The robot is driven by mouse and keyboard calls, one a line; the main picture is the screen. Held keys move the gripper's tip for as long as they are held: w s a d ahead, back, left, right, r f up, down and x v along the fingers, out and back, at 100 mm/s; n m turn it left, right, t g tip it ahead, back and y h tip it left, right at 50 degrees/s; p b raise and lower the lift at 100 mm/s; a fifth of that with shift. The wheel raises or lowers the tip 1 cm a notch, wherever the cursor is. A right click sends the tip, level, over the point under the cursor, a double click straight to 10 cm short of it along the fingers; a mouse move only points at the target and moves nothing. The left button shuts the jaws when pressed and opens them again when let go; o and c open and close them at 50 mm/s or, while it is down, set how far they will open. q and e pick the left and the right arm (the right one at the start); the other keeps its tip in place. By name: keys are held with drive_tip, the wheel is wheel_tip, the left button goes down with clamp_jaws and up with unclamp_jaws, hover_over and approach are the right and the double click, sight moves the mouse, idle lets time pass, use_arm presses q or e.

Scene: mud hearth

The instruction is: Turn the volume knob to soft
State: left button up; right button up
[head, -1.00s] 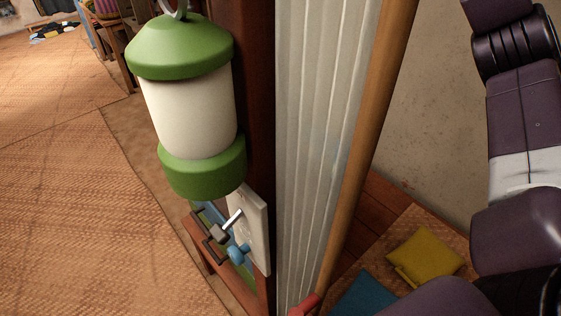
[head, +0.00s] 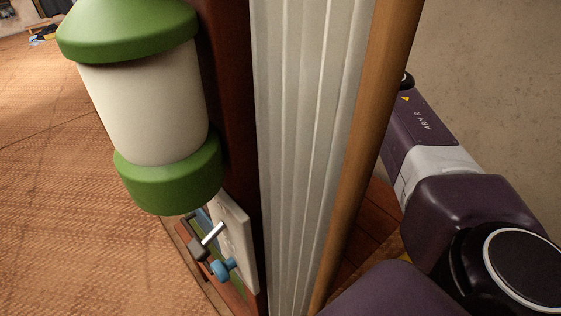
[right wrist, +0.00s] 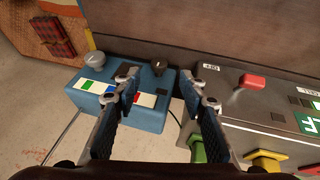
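In the right wrist view a blue box (right wrist: 146,118) has a pale grey round knob (right wrist: 95,60) at its far left and a dark knob (right wrist: 158,65) with a light pointer mark near its far right. I cannot read any volume or soft marking, so I cannot tell which is the volume knob. Coloured and white keys lie along the box's top. My right gripper (right wrist: 169,80) is open and empty, its fingers reaching over the box with the dark knob beyond the gap between them. My left gripper is in no view.
A grey metal box (right wrist: 235,100) with a red button (right wrist: 253,82) stands right of the blue box. In the head view a green and white lantern (head: 145,110), a white panel (head: 236,240) with a metal lever, and a ribbed white screen (head: 305,130) stand close in front.

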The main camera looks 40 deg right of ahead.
sight(286, 166)
drive_tip(key=p+x, duration=0.1)
drive_tip(key=x, duration=0.5)
drive_tip(key=shift+s+d, duration=0.15)
drive_tip(key=shift+d, duration=0.05)
drive_tip(key=shift+f+p, duration=0.3)
drive_tip(key=shift+f, duration=0.1)
drive_tip(key=shift+d, duration=0.1)
drive_tip(key=shift+c, duration=0.7)
clamp_jaws()
